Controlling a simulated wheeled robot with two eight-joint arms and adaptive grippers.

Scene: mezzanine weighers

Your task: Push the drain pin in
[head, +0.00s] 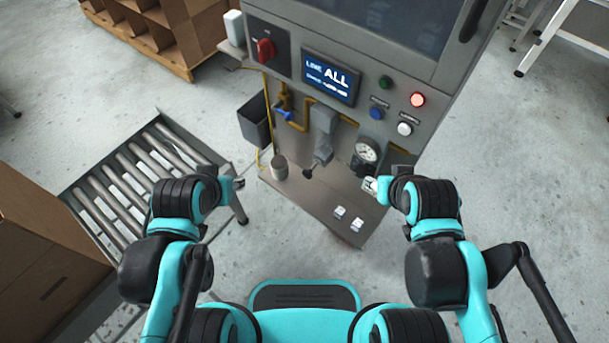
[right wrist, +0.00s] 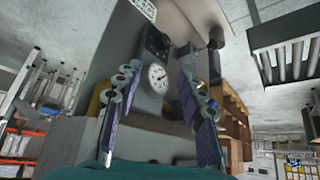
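The grey machine (head: 285,75) stands ahead with its control panel, pipework and a shelf. A grey fitting with a black end (head: 318,160) hangs over the shelf. I cannot clearly make out which part is the drain pin. My right gripper (head: 371,186) is at the shelf's right side, below the round pressure gauge (head: 365,154). In the right wrist view its two purple-padded fingers are spread with nothing between them, and the gauge (right wrist: 157,77) shows beyond the gap. My left gripper (head: 238,183) is left of the shelf, partly hidden by its wrist; its opening is unclear.
The metal shelf (head: 300,200) carries a small grey cup (head: 279,167) and two small white blocks (head: 348,217). A roller conveyor (head: 125,190) and a cardboard box (head: 45,235) stand at left. Yellow pipe with a blue valve handle (head: 284,113) is behind.

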